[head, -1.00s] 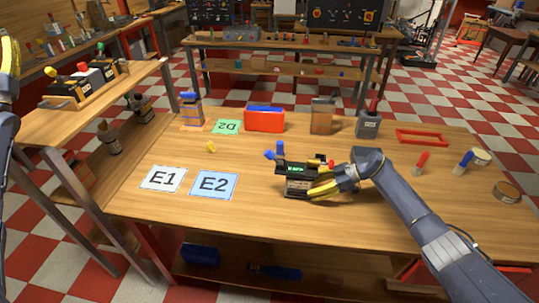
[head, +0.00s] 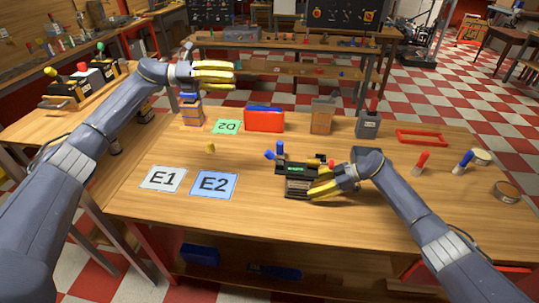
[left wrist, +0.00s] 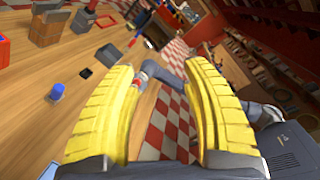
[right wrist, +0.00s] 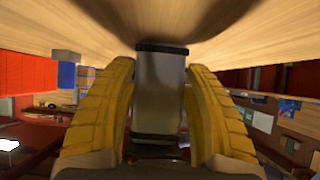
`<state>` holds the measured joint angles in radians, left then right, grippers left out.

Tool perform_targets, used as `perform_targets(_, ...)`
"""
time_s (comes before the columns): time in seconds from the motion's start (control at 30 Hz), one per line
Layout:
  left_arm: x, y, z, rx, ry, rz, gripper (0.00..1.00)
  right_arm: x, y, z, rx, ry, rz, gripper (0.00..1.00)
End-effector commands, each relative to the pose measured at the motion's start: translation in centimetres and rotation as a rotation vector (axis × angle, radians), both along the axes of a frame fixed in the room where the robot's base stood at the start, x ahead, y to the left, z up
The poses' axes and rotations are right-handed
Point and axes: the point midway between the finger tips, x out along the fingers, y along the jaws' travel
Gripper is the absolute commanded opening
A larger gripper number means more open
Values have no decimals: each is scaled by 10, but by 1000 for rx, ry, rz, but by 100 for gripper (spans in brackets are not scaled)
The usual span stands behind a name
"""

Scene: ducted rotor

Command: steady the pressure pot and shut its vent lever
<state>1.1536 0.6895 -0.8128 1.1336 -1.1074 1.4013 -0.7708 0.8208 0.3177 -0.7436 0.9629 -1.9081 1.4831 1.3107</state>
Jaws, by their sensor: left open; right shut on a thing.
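A dark, boxy device with a green display (head: 297,178), which looks like the pressure pot, stands on the table right of the E2 card. Blue-tipped parts (head: 269,154) rise at its left; which one is the vent lever I cannot tell. My right gripper (head: 318,188) is shut on its right side. The right wrist view shows a grey metal body (right wrist: 160,95) between the yellow fingers. My left gripper (head: 235,74) is open and empty, raised above the table's back left, well away from the pot. The left wrist view shows its fingers (left wrist: 165,75) apart.
White E1 (head: 163,179) and blue E2 (head: 214,184) cards lie flat at the left front. The centre left is mostly clear.

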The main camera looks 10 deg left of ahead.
Motion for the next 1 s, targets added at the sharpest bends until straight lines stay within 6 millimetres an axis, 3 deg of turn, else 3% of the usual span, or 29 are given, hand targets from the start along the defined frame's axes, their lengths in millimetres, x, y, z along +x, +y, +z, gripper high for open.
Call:
perform_targets(0.03,-5,-21,-10,86,-37,-51,48,0,-1,-1,-1,1,-1,5)
perform_targets(0.1,-12,-43,-29,214,-88,-120,48,0,-1,-1,-1,1,-1,5)
perform_targets(0.3,-29,-80,-80,559,-224,-319,48,0,-1,-1,-2,1,-1,5)
perform_targets(0.6,-39,-84,-122,926,-355,-532,48,0,-1,-1,-2,1,-1,5)
perform_targets(1.0,-41,-83,-145,1058,-393,-610,48,0,-1,-1,-2,1,-1,5)
